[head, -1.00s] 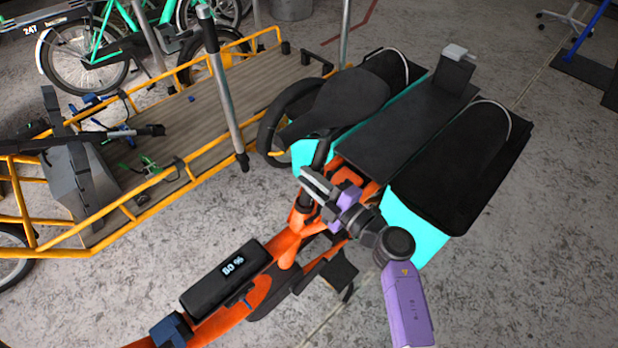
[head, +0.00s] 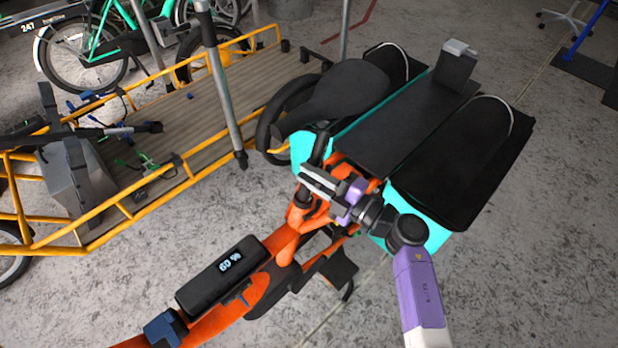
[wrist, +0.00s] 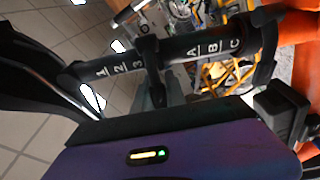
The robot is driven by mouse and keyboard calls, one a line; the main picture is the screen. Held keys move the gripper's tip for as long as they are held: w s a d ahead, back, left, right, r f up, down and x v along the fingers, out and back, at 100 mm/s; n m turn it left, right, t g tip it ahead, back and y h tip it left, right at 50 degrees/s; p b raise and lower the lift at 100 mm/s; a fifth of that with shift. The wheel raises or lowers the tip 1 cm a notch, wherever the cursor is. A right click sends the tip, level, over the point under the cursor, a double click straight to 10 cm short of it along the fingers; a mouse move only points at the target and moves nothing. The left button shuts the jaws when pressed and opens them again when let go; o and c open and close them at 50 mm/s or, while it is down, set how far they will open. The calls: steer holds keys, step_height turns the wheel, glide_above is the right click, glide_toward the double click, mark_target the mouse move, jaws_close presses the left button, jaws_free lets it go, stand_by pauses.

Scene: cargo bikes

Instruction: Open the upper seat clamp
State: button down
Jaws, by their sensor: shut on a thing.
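The orange cargo bike (head: 290,245) stands in the middle of the head view with its black saddle (head: 350,90) on a dark seat post (head: 318,150). The upper seat clamp (wrist: 149,48) is the dark collar between the two sections. My gripper (head: 312,178) is at the post below the saddle. It is shut on the clamp, seemingly at its lever; the contact is partly hidden.
A yellow-railed cargo bike with a wooden deck (head: 165,125) stands on the left. Turquoise-sided black bags (head: 465,160) sit close to my arm on the right. Open concrete floor lies at the lower right.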

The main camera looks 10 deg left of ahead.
mark_target(322, 185)
steer(key=d+n+g+y+b, duration=0.1)
steer(key=n+g+b, duration=0.1)
steer(key=g+b, duration=0.1)
steer(key=s+d+n+g+y+b, duration=0.1)
steer(key=n+g+b, duration=0.1)
steer(key=b, duration=0.3)
steer(key=d+f+n+g+y+b, duration=0.1)
steer(key=n+g+y+b, duration=0.1)
steer(key=g+b, duration=0.2)
steer(key=shift+s+f+n+g, duration=0.1)
steer(key=shift+s+n+g, duration=0.1)
steer(key=shift+n+g, duration=0.15)
steer(key=n+g+b, duration=0.1)
steer(key=g+b, duration=0.1)
steer(key=b, duration=0.1)
steer(key=d+n+g+b, duration=0.1)
steer(key=n+g+b, duration=0.1)
steer(key=b, duration=0.2)
steer(key=shift+s, duration=0.1)
steer(key=shift+d+r+n+g+b, duration=0.1)
steer(key=shift+r+n+g+b, duration=0.2)
steer(key=shift+b, duration=0.25)
steer(key=shift+r, duration=0.1)
steer(key=c, duration=1.4)
jaws_free()
steer(key=shift+o, duration=0.2)
